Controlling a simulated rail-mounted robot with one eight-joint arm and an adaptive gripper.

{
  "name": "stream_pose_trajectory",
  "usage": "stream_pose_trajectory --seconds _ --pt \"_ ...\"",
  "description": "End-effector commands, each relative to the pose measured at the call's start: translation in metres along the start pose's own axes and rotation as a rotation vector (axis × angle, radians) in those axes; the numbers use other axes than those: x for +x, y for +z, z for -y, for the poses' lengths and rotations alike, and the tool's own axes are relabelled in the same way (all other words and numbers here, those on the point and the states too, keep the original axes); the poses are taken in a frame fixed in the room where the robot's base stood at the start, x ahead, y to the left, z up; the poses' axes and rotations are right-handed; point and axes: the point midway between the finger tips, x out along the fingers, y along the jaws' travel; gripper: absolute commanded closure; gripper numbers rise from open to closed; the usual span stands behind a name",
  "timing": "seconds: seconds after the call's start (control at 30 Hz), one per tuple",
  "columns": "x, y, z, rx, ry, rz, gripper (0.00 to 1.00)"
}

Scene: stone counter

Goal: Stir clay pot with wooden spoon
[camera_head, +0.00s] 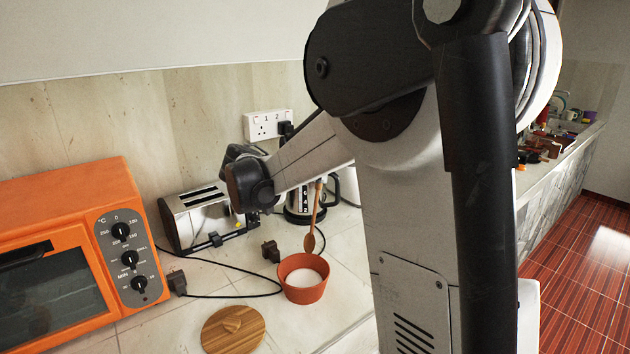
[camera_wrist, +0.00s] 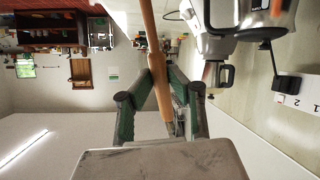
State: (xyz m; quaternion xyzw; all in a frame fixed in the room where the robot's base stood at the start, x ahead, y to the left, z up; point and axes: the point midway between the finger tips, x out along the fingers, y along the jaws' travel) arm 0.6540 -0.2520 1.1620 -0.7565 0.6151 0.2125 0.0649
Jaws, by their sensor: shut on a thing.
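The clay pot (camera_head: 303,278) is a small terracotta bowl with white contents, standing on the stone counter. The wooden spoon (camera_head: 311,232) hangs nearly upright with its bowl end down, just above and behind the pot's rim. Its handle also shows in the wrist view (camera_wrist: 150,40), running between the fingers. My gripper (camera_wrist: 158,82) is shut on the spoon's handle. In the head view my arm hides most of the gripper. I cannot tell whether the spoon's tip touches the pot.
A round wooden lid (camera_head: 233,330) lies left of the pot. An orange oven (camera_head: 70,250) stands at the left, and a toaster (camera_head: 200,215) is behind. A kettle (camera_head: 298,212) stands behind the spoon. Black cables and plugs (camera_head: 271,251) lie around the pot.

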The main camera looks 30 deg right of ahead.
Motion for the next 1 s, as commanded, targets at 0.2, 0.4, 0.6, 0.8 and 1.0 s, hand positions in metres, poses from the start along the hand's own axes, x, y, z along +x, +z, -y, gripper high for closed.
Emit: stream_pose_trajectory --seconds 0.2,0.4,0.6,0.8,1.0 --pt "0.0 0.001 0.0 0.0 0.0 0.0 1.0" --pt "0.0 0.001 0.0 0.0 0.0 0.0 1.0" --pt "-0.004 -0.008 -0.001 0.0 0.0 0.0 1.0" --pt "-0.011 -0.024 -0.004 0.0 0.0 0.0 1.0" --pt "-0.018 -0.039 -0.007 0.0 0.0 0.0 1.0"
